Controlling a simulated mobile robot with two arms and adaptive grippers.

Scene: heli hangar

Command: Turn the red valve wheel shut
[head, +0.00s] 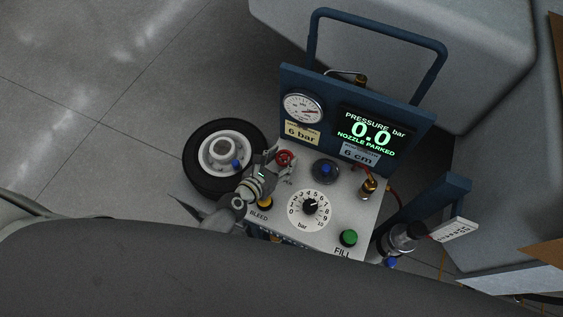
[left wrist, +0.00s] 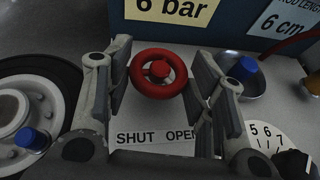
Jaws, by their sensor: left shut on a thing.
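The red valve wheel (head: 286,157) stands at the left back of the grey panel on the blue cart. In the left wrist view the wheel (left wrist: 159,86) shows as a red ring with a red hub, above a white label (left wrist: 150,138) reading SHUT and OPEN. My left gripper (head: 279,166) is at the wheel, and its two fingers (left wrist: 163,72) are shut on the wheel from both sides. The exact finger contact is hard to see. My right gripper is not in view.
The panel (head: 265,228) also carries a yellow BLEED button (head: 265,203), a bar dial (head: 309,207), a green FILL button (head: 348,237) and a small dish (head: 325,172). The display (head: 371,133) reads 0.0 bar, NOZZLE PARKED. A tyred wheel (head: 193,180) lies left of the cart.

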